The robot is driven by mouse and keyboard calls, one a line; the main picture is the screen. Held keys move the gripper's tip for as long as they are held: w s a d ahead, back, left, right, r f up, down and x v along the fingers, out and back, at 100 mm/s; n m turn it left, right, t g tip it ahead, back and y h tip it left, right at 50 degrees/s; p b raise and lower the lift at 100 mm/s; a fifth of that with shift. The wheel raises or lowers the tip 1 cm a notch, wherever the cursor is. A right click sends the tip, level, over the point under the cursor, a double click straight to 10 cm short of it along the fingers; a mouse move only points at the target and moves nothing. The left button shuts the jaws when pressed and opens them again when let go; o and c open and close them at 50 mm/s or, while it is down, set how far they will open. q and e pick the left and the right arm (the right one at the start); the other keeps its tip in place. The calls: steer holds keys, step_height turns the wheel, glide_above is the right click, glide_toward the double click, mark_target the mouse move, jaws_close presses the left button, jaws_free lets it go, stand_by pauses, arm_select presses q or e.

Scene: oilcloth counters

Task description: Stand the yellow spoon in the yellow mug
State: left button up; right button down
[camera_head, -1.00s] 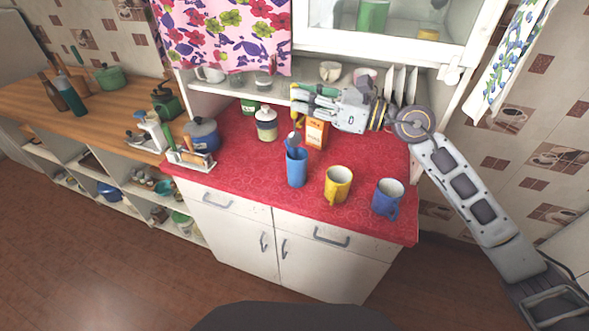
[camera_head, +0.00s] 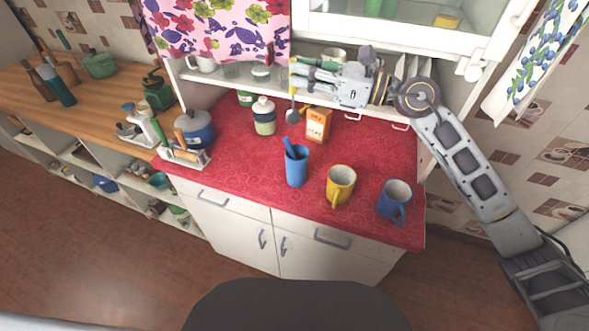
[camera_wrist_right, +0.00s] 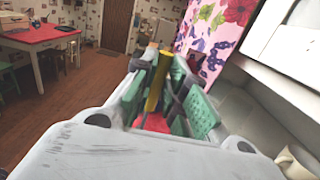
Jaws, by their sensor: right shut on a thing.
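The yellow spoon has a yellow handle and a grey bowl (camera_head: 292,116). My right gripper (camera_head: 297,76) is shut on its handle, which also shows between the green finger pads in the right wrist view (camera_wrist_right: 157,80). The spoon hangs bowl down, above and behind the blue cup. The yellow mug (camera_head: 341,186) stands upright on the red counter, to the right of the blue cup and nearer the front than the gripper. Its mouth is open upward and its handle faces the front. My left gripper is not in view.
A blue cup (camera_head: 297,170) holds a blue-handled utensil (camera_head: 288,146). A blue mug (camera_head: 393,202) stands right of the yellow mug. An orange box (camera_head: 318,126) and a lidded jar (camera_head: 264,115) stand behind. The shelf is close behind the gripper. The red counter's left middle is clear.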

mark_target(297, 112)
step_height(297, 112, down, 6)
steer(key=shift+f, duration=0.15)
stand_by(0.5)
steer(key=shift+f, duration=0.1)
steer(key=shift+f+p, duration=0.35)
steer(key=shift+f, duration=1.45)
steer(key=c, duration=1.4)
jaws_free()
steer(key=shift+c, duration=0.2)
steer(key=shift+d, duration=0.15)
